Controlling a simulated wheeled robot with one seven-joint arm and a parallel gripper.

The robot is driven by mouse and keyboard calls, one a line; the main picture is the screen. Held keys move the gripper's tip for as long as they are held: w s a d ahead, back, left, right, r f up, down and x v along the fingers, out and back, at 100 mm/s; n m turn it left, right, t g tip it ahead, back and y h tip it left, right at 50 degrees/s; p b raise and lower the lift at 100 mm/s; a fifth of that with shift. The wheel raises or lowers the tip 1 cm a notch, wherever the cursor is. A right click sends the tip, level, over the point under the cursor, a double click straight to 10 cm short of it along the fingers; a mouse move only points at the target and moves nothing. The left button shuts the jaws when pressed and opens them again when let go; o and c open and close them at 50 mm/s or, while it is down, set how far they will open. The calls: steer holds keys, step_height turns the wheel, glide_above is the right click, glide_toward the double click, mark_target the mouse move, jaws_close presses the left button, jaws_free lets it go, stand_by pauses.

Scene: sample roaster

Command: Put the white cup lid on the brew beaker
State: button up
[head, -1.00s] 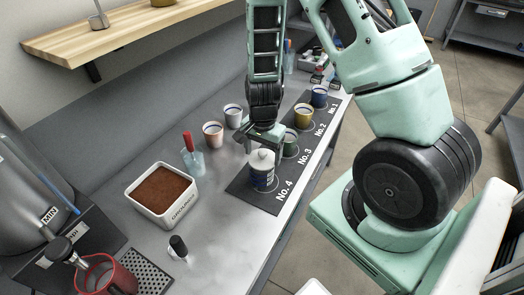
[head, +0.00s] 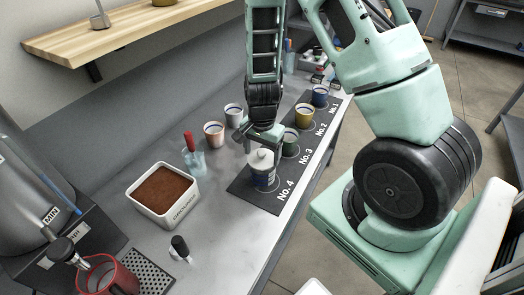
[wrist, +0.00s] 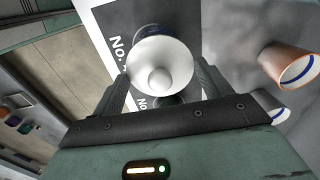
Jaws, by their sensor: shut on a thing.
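The white cup lid (head: 261,158), a shallow dome with a round knob, is between the fingers of my gripper (head: 265,145). In the wrist view the lid (wrist: 160,62) sits between the two dark fingers of my gripper (wrist: 160,85), which are shut on it. The lid covers the beaker's mouth from view. I cannot tell whether the lid rests on the rim or is just above it.
The black numbered mat (head: 244,192) also bears a green cup (head: 290,143), a yellow cup (head: 304,117) and a blue cup (head: 320,96). A pink cup (head: 214,134) and a pale cup (head: 233,115) stand behind. A tub of grounds (head: 188,206) is at left.

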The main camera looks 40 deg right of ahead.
steer(key=o, duration=1)
steer(key=shift+s+d, duration=0.1)
step_height(320, 180, up, 17)
steer(key=shift+s+d+r+p, duration=0.1)
steer(key=shift+r+p, duration=0.1)
steer(key=shift+p, duration=0.35)
steer(key=s+a+r+n+y+b, duration=0.1)
steer(key=s+a+n, duration=0.2)
steer(key=a+n, duration=0.3)
steer(key=s+a+n+b, duration=0.1)
steer(key=s+a+n, duration=0.25)
steer(key=a, duration=0.55)
steer(key=s+a+n, duration=0.2)
steer(key=s+n, duration=0.1)
steer(key=n, duration=0.1)
steer(key=s+a+r+n, duration=0.1)
steer(key=s+a+n, duration=0.2)
steer(key=s+n, duration=0.1)
steer(key=s+a+n, duration=0.3)
steer(key=s+n, duration=0.1)
steer(key=shift+r+b, duration=0.15)
steer(key=shift+b, duration=0.2)
